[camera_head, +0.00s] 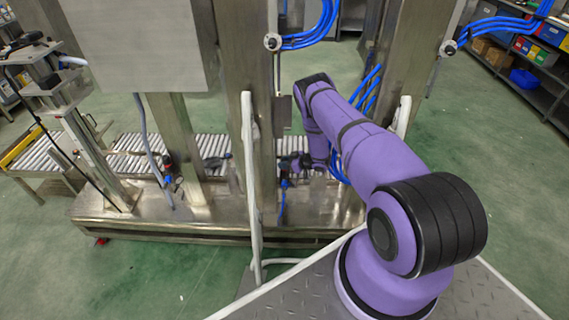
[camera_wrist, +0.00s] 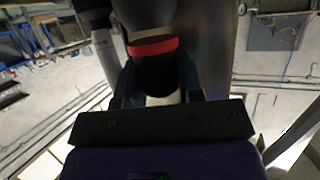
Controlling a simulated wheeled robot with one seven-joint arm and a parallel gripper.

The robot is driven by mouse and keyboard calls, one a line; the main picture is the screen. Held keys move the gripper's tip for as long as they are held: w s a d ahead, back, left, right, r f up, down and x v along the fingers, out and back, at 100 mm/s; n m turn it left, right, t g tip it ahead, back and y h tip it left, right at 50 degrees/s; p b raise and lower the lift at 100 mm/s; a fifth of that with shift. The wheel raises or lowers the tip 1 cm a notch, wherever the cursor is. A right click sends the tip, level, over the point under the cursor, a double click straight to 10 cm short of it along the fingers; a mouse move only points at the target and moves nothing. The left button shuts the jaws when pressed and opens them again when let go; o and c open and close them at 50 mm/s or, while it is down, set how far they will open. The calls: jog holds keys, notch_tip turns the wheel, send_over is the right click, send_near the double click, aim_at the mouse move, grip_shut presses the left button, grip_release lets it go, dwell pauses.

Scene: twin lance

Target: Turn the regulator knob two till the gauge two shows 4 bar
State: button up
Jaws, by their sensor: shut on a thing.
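In the wrist view, my gripper (camera_wrist: 157,78) has its two dark fingers on either side of a black knob (camera_wrist: 155,75) and is shut on it. A red ring (camera_wrist: 153,46) and a pale body sit beyond the knob. I cannot read a number on it. In the head view, my gripper (camera_head: 302,163) is low behind the steel post, beside a small blue and dark fitting (camera_head: 284,183); my arm partly hides this spot. A similar fitting (camera_head: 168,180) stands further left. No gauge reading is legible in either view.
Steel posts (camera_head: 248,80) and a white upright rail (camera_head: 250,185) stand close to my arm. Blue hoses (camera_head: 318,30) hang around the posts. A roller conveyor (camera_head: 130,150) runs behind the steel base (camera_head: 160,222). Green floor is clear at the lower left.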

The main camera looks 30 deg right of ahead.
jog(key=shift+n+g+y, duration=0.3)
jog(key=shift+n+y, duration=0.2)
jog(key=o, duration=0.6)
jog(key=shift+o, duration=0.2)
jog(key=shift+s+d, duration=0.1)
jog(key=v, duration=1)
jog(key=shift+s+d, duration=0.2)
jog(key=shift+s, duration=0.05)
jog(key=shift+r, duration=0.15)
